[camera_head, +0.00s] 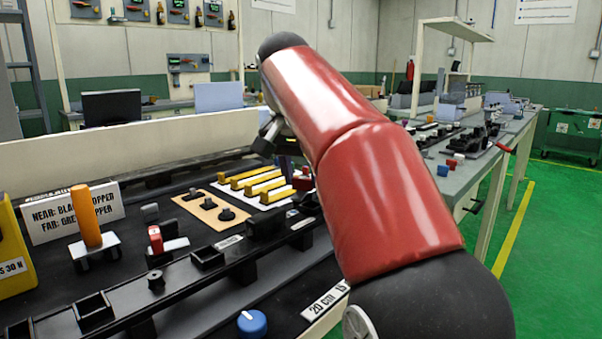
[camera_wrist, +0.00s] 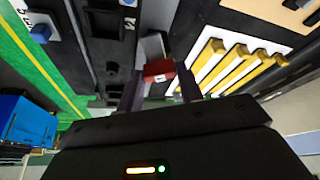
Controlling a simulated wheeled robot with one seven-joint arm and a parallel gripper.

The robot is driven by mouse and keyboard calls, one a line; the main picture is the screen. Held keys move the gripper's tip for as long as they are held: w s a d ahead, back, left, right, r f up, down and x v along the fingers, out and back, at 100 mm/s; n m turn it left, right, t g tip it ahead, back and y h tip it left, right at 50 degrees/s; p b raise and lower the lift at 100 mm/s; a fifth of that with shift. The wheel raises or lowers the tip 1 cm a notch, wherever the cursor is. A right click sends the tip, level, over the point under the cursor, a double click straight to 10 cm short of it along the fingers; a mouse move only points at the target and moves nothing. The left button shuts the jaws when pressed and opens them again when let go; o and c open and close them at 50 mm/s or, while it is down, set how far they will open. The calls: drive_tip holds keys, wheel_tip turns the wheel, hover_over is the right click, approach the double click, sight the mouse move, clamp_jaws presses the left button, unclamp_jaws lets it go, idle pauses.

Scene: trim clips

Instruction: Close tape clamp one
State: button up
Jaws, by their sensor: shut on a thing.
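A tape clamp's red lever (camera_wrist: 159,70) with a small white label is between the fingers of my gripper (camera_wrist: 160,76) in the wrist view. The gripper is shut on it. A grey piece (camera_wrist: 152,46) lies just beyond the lever. In the head view my red arm hides most of this clamp; a bit of red (camera_head: 303,183) shows beside the arm, right of the yellow strips. A second clamp with a red lever (camera_head: 156,239) stands at the left, its lever upright. I cannot read the number on the held lever.
Yellow strips on a white board (camera_head: 262,186) and a beige board with dark knobs (camera_head: 210,209) lie close by. A black rail (camera_head: 180,272) runs along the front. An orange post (camera_head: 86,216), a sign (camera_head: 74,213) and a blue knob (camera_head: 252,323) stand around it.

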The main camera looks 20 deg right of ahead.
drive_tip(key=n+y, duration=0.1)
drive_tip(key=n, duration=0.2)
drive_tip(key=n+t+y, duration=0.1)
drive_tip(key=n, duration=0.2)
drive_tip(key=shift+s+d, duration=0.1)
drive_tip(key=shift+d, duration=0.05)
drive_tip(key=n+y, duration=0.1)
drive_tip(key=n, duration=0.2)
drive_tip(key=n+y, duration=0.1)
drive_tip(key=n, duration=0.2)
drive_tip(key=shift+d+n+y, duration=0.15)
drive_tip(key=shift+n+y, duration=0.25)
drive_tip(key=o, duration=1)
drive_tip(key=shift+v, duration=3.9)
